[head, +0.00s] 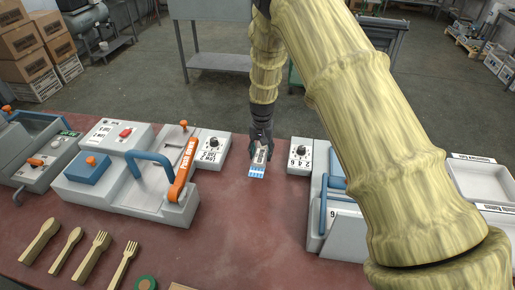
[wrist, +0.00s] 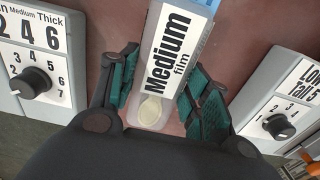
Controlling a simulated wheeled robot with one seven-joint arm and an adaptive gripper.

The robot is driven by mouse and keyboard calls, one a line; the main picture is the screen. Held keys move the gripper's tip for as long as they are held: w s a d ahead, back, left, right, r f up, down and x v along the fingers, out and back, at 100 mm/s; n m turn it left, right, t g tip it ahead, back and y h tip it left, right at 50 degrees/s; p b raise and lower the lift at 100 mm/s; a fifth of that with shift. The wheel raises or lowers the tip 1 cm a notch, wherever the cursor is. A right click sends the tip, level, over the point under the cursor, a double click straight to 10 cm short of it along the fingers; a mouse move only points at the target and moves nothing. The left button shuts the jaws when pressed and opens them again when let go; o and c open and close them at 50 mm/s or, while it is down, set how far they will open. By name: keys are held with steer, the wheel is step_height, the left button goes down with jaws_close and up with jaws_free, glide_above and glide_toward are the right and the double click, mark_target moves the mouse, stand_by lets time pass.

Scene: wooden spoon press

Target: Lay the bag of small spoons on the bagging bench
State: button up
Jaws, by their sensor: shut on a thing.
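My gripper (head: 261,150) points down over the red-brown worktop (head: 245,225), between two grey machines. It is shut on a clear bag (head: 257,169) with a white label and blue marks. In the wrist view my gripper's teal fingers (wrist: 163,88) stand on both sides of the bag (wrist: 176,48). Its label reads "Medium film", and a pale wooden spoon bowl (wrist: 151,109) shows below the label. I cannot tell whether the bag touches the worktop. No bench in view is clearly marked as the bagging bench.
A press with an orange lever (head: 183,163) stands left; another grey machine (head: 322,200) stands right, partly behind my arm. Wooden spoons and forks (head: 95,252) lie front left. A white tray (head: 480,182) is far right. A grey table (head: 222,62) stands behind across open floor.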

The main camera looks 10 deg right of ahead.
mark_target(259, 143)
steer(key=w, duration=0.3)
steer(key=w+p, duration=0.1)
steer(key=shift+w+f, duration=0.2)
steer(key=shift+f, duration=0.05)
steer(key=shift+w, duration=0.45)
steer(key=shift+f+p, duration=1.2)
steer(key=shift+f, duration=0.6)
steer(key=shift+f, duration=0.2)
steer(key=o, duration=0.9)
steer(key=shift+r, duration=0.1)
steer(key=shift+c, duration=0.2)
steer(key=shift+r, duration=0.2)
steer(key=shift+s+r+b, duration=0.1)
steer(key=shift+r+b, duration=1.75)
steer(key=shift+r, duration=4.1)
